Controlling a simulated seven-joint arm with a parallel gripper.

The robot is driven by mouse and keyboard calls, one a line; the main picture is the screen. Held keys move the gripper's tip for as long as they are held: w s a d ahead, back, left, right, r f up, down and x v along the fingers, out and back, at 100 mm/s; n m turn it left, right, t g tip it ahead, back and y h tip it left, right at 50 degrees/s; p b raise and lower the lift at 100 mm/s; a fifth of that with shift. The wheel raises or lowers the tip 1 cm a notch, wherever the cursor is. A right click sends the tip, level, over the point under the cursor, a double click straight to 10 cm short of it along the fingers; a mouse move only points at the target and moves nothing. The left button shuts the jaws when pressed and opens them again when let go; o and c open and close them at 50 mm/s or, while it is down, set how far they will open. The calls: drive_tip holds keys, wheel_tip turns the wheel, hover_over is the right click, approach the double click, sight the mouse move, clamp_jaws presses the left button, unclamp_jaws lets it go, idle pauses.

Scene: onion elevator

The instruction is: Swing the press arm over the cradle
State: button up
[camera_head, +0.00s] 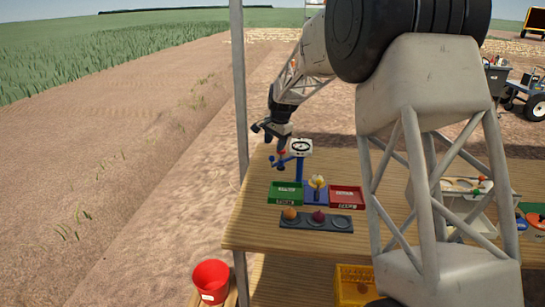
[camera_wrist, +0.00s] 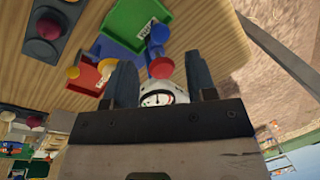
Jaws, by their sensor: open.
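The blue press stand (camera_head: 299,170) is at the back of the wooden table, with a round white gauge (camera_head: 300,147) on top. Its press arm reaches left, with a red knob (camera_head: 282,153) and a blue ball (camera_head: 280,165). The cradle (camera_head: 316,196) is a blue base in front of the stand, bearing a yellow-and-white piece (camera_head: 317,182). My gripper (camera_head: 270,134) is open, above and slightly left of the red knob. In the wrist view the red knob (camera_wrist: 161,67) appears between the fingertips; contact cannot be told. The gauge (camera_wrist: 160,98) is partly hidden by my gripper.
A green tray (camera_head: 286,193) and a red tray (camera_head: 346,197) flank the cradle. A dark plate (camera_head: 341,223) in front holds an orange-brown onion and a red onion. A red bucket (camera_head: 211,280) stands left of the table. A grey post (camera_head: 240,120) rises at the table's left edge.

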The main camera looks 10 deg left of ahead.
sight(272, 156)
drive_tip(key=shift+w+a+f, duration=0.1)
drive_tip(key=shift+a+f, duration=0.05)
drive_tip(key=shift+f, duration=0.9)
drive_tip(key=shift+w+a+f, duration=0.15)
drive_tip(key=shift+a+f, duration=0.05)
drive_tip(key=shift+f, duration=0.9)
drive_tip(key=shift+w+a+f, duration=0.1)
drive_tip(key=shift+a+f, duration=0.05)
drive_tip(key=shift+f, duration=0.9)
drive_tip(key=shift+c, duration=0.4)
clamp_jaws()
